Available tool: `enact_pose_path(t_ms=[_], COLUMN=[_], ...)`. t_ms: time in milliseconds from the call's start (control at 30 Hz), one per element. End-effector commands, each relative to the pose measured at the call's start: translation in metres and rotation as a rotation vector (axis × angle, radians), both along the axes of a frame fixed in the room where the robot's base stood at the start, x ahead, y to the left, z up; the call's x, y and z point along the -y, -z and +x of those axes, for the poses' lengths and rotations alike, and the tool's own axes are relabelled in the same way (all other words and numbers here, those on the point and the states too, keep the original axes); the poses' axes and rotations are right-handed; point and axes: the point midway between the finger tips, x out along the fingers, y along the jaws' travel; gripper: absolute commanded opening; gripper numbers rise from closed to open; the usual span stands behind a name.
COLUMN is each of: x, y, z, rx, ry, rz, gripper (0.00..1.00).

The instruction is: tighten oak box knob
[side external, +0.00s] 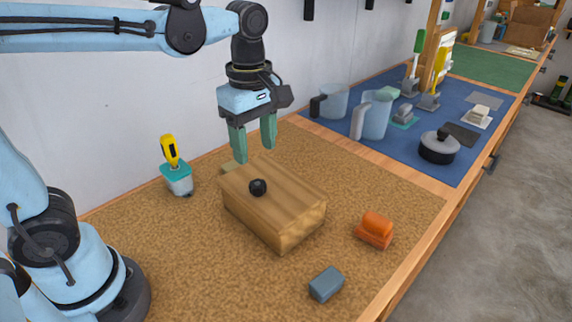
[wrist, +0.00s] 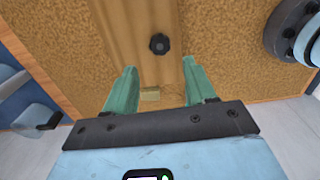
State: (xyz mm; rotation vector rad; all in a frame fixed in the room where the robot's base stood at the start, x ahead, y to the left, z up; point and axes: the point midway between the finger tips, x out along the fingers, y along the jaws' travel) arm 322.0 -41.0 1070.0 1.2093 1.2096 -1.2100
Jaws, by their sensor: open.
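The oak box (side external: 290,223) is a wooden block lying on the cork mat. A black knob (side external: 258,187) sits on its top, toward the left end in the side view. In the wrist view the knob (wrist: 159,43) shows ahead of the fingers, and the box (wrist: 130,22) runs up out of the frame. My gripper (side external: 254,153) hangs with green fingers pointing down above the far edge of the box. It is open and empty, apart from the knob. In the wrist view the gripper (wrist: 160,78) has its fingers spread, with the knob roughly centred between their lines.
A yellow-and-teal tool (side external: 176,178) stands left of the box. An orange object (side external: 376,229) and a grey-blue block (side external: 326,284) lie to the right and front. A blue mat (side external: 412,168) behind holds clear pitchers and a dark lidded pot (side external: 439,148).

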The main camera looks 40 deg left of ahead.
Motion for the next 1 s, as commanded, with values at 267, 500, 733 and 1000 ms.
enact_pose_path(t_ms=[267, 500, 733, 1000], x=[0.000, 0.000, 0.000, 0.000], y=[0.013, 0.031, 0.047, 0.067], z=[0.000, 0.000, 0.000, 0.000], rx=[0.000, 0.001, 0.001, 0.002], ry=[-0.002, -0.001, -0.001, -0.001], rz=[0.000, 0.000, 0.000, 0.000], gripper=[0.55, 0.55, 0.55, 0.55])
